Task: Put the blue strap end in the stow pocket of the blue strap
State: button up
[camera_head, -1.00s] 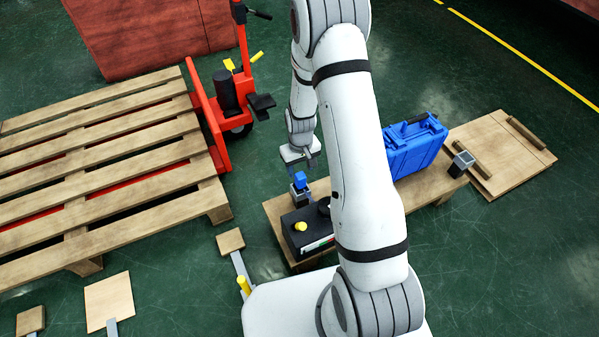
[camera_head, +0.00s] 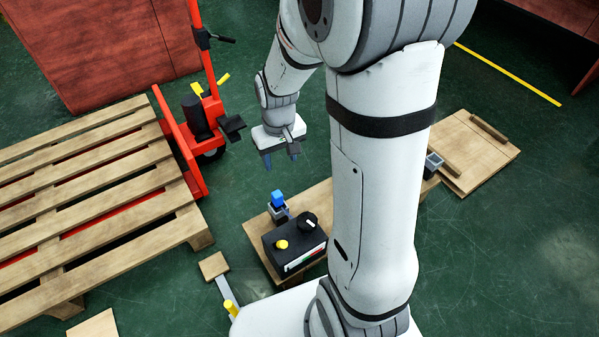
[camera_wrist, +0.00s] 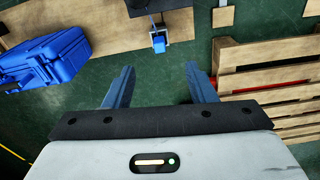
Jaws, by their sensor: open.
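A small blue block (camera_head: 278,198), which may be the blue strap end, sits on a small grey holder (camera_head: 279,213) at the left end of a wooden bench. The blue block also shows in the wrist view (camera_wrist: 159,44), ahead of my fingers. My gripper (camera_head: 281,159) is open and empty, apart from the block, up and back from it in the head view. In the wrist view its two blue fingers (camera_wrist: 160,80) stand wide apart with bare floor between them. A small dark open-topped box (camera_head: 433,164) stands on the bench's right part; I cannot tell whether it is the stow pocket.
A black box (camera_head: 295,243) with a yellow button and black knob stands beside the block on the bench (camera_head: 256,232). A blue case (camera_wrist: 45,60) lies in the wrist view. A wooden pallet (camera_head: 100,200) and red pallet jack (camera_head: 185,160) stand left. Floor between is clear.

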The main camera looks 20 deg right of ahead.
jog(key=s+r+m, duration=0.1)
jog(key=s+r, duration=0.8)
jog(key=s, duration=0.4)
jog(key=shift+s+a+r+t, duration=0.15)
jog(key=shift+s+r+t, duration=0.1)
jog(key=shift+s+t, duration=0.05)
